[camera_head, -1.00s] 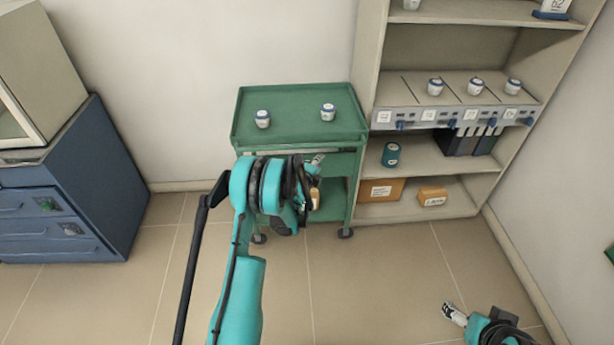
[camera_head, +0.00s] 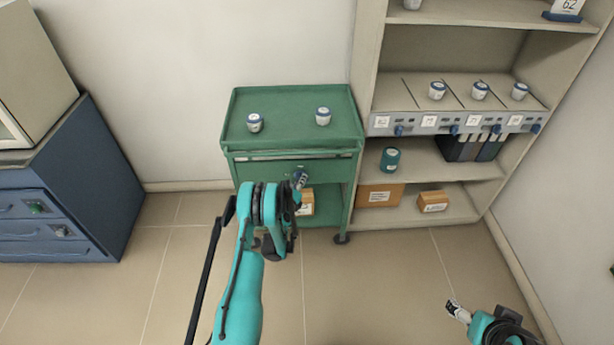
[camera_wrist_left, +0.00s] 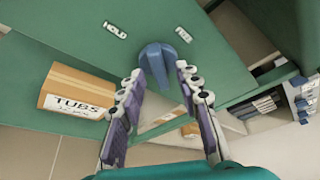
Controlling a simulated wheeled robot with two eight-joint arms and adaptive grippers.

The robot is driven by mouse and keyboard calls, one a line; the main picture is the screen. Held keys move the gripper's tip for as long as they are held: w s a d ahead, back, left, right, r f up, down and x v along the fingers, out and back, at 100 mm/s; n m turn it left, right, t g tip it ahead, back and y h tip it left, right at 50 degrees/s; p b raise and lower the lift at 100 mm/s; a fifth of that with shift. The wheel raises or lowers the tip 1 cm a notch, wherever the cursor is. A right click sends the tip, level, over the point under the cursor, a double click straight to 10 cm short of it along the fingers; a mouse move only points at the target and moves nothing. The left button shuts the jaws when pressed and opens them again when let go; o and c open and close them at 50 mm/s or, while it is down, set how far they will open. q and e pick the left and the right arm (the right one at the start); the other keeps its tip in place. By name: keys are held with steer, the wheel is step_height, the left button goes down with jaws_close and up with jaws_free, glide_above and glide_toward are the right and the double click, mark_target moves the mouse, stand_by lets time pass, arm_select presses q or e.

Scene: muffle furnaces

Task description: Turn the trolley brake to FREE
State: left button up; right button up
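The green trolley (camera_head: 292,158) stands against the wall, with the blue brake knob (camera_head: 300,173) on its front. In the left wrist view the knob (camera_wrist_left: 155,58) sits between a HOLD label (camera_wrist_left: 115,31) on the left and a FREE label (camera_wrist_left: 184,34) on the right. I cannot tell which label it points to. My left gripper (camera_wrist_left: 159,74) is open, its fingertips on either side of the knob's lower part; contact is unclear. In the head view the left gripper (camera_head: 299,184) is at the trolley front. My right gripper (camera_head: 457,311) is low at the right, its opening unclear.
A TUBS box (camera_wrist_left: 75,92) sits on the shelf below. A shelf unit (camera_head: 444,176) stands right of the trolley and a blue cabinet (camera_head: 75,190) stands left. The floor in front is clear.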

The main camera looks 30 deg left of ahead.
arm_select(q)
steer(key=shift+w+a+f, duration=0.1)
steer(key=shift+w+a, duration=0.05)
steer(key=shift+w, duration=0.3)
jaws_close()
steer(key=m+g+y, duration=0.1)
steer(key=m, duration=0.1)
steer(key=m+g+y, duration=0.1)
steer(key=m, duration=0.2)
steer(key=m+g+y, duration=0.1)
steer(key=m, duration=0.1)
steer(key=shift+w+d+g+y, duration=0.1)
steer(key=shift+d+g+y, duration=0.2)
steer(key=shift+d, duration=0.05)
stand_by(0.3)
steer(key=shift+m, duration=0.3)
stand_by(0.3)
